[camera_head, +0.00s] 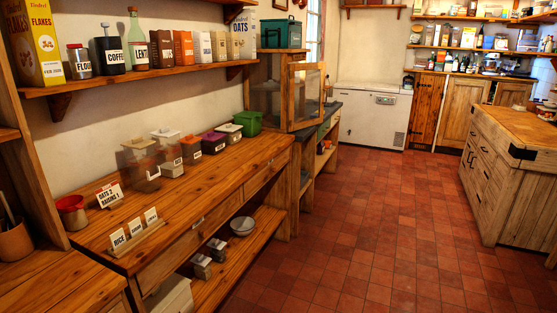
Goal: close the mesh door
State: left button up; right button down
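The mesh door (306,97) is a wood-framed panel on a small wooden cabinet (255,90) past the far end of the long counter. The door stands open, swung out from the cabinet's right side toward the aisle. The cabinet's interior is hard to make out at this distance. Neither of my grippers is in view.
The long wooden counter (200,190) runs along the left wall with several lidded canisters and a green bin (247,123). A shelf (150,77) of jars and boxes hangs above. A butcher-block island (515,140) stands right. The red tiled floor (370,220) between is clear.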

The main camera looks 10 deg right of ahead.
aim_at(291, 127)
jog(key=i+l+z, duration=0.3)
jog(key=i, duration=0.35)
jog(key=i+l+z, duration=0.25)
jog(key=i, duration=0.4)
jog(key=i+z, duration=0.3)
jog(key=i, duration=1.05)
jog(key=i+l+u, duration=0.15)
jog(key=i, duration=1.2)
